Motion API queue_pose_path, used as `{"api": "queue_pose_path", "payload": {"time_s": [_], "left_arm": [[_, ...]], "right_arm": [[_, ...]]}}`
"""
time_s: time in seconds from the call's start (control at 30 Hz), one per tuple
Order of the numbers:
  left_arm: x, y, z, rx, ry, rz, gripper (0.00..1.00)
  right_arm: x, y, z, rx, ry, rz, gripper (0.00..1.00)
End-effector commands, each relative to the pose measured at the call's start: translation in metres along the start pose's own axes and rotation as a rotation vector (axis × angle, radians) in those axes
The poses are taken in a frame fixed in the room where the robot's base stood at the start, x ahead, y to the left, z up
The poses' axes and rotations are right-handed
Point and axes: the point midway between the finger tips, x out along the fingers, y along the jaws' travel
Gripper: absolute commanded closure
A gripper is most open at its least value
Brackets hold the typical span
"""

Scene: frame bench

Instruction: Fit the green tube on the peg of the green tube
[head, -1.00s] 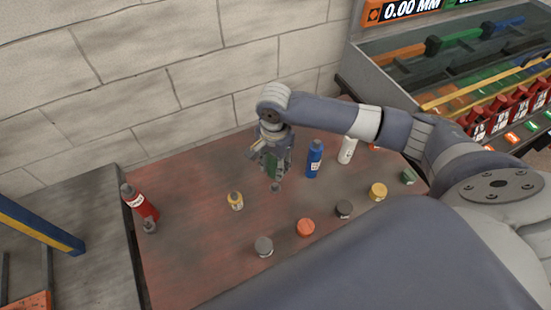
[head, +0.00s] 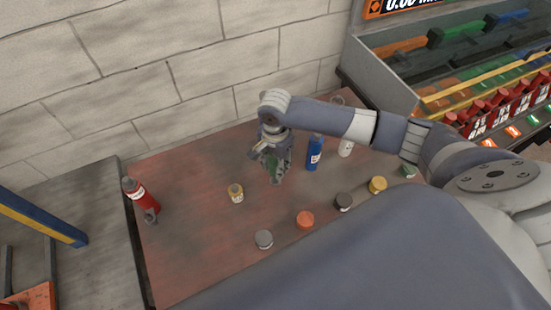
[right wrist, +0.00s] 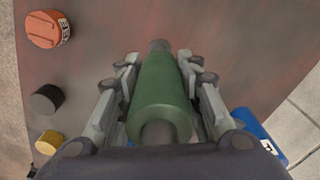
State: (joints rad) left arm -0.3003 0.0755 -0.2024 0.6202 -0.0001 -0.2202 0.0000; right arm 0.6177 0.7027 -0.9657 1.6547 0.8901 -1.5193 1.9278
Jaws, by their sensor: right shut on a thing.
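My right gripper (head: 271,160) is over the middle of the bench, its fingers on both sides of the green tube (head: 274,170) and shut on it. The right wrist view shows the green tube (right wrist: 160,90) between the fingers (right wrist: 158,85). Grey shows inside its near opening and beyond its far end (right wrist: 158,45). I cannot tell whether that grey is one peg running through the tube. In the head view, the fingers hide much of the tube, and its lower end looks close to the bench top. My left gripper is not in view.
A blue bottle (head: 314,153) stands close right of the gripper, a white one (head: 346,148) beyond. Grey (head: 264,239), orange (head: 305,221), dark (head: 343,202) and yellow (head: 377,185) caps line the front.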

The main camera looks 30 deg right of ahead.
Motion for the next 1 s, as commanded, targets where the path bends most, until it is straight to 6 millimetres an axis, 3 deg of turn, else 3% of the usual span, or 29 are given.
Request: {"api": "queue_pose_path", "payload": {"time_s": [0.3, 1.0], "left_arm": [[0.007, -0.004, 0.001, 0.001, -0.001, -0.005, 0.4], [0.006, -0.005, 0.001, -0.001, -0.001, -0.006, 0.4]], "right_arm": [[0.02, -0.001, 0.0, 0.0, 0.0, -0.003, 1.0], [0.021, -0.001, 0.0, 0.0, 0.001, -0.002, 1.0]]}}
